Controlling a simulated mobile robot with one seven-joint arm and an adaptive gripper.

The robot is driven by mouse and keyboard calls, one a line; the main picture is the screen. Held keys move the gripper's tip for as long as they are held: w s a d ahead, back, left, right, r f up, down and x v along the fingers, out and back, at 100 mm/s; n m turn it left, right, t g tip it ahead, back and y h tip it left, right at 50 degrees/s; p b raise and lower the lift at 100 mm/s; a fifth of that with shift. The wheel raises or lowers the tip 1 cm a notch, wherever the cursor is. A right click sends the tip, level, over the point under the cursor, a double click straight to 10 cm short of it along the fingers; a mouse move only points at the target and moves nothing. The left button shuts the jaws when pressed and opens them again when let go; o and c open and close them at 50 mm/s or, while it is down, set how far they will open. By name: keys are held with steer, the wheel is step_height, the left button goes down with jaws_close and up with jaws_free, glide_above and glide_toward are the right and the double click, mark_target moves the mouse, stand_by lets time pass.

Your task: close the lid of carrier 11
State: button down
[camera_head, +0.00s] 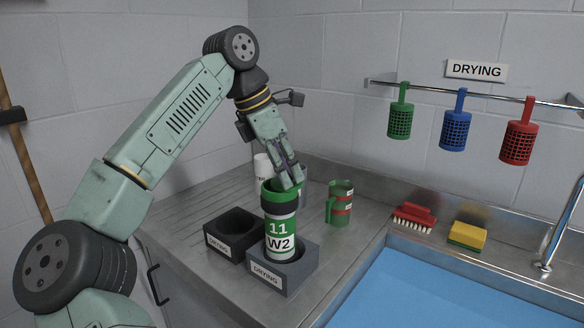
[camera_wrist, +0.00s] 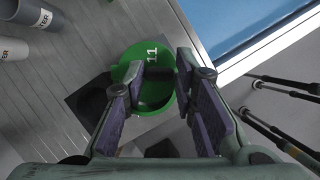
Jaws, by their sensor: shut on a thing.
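Carrier 11 (camera_head: 281,228) is a green and white tube marked "11" and "W2". It stands upright in a grey holder (camera_head: 285,277) labelled "DRYING". My gripper (camera_head: 291,180) reaches down from above to its green top. In the wrist view, the round green top of carrier 11 (camera_wrist: 152,52) carries a white "11". My gripper (camera_wrist: 163,73) is shut there on a dark green part of the lid (camera_wrist: 159,74). The fingers partly hide the top, so I cannot tell how far the lid is closed.
An empty dark holder (camera_head: 233,235) stands left of the carrier. A green mug-like container (camera_head: 341,203) with red bands stands to the right. A red brush (camera_head: 415,216), yellow sponge (camera_head: 467,236) and blue basin (camera_head: 420,290) lie further right. Coloured baskets hang from a rail (camera_head: 470,92).

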steer(key=shift+a+m+g, duration=0.35)
steer(key=shift+m, duration=0.5)
steer(key=shift+a+m+g, duration=0.35)
steer(key=shift+m+g, duration=0.05)
steer(key=shift+m, duration=0.5)
steer(key=shift+a+m+g, duration=0.35)
steer(key=shift+m, duration=0.5)
steer(key=shift+a, duration=0.1)
steer(key=c, duration=1.3)
jaws_free()
steer(key=shift+r, duration=0.1)
steer(key=shift+a+r, duration=0.15)
steer(key=shift+r, duration=0.1)
steer(key=a, duration=0.8)
steer(key=w+a, duration=0.1)
steer(key=a, duration=0.3)
steer(key=shift+r, duration=0.2)
steer(key=shift+s+f, duration=0.1)
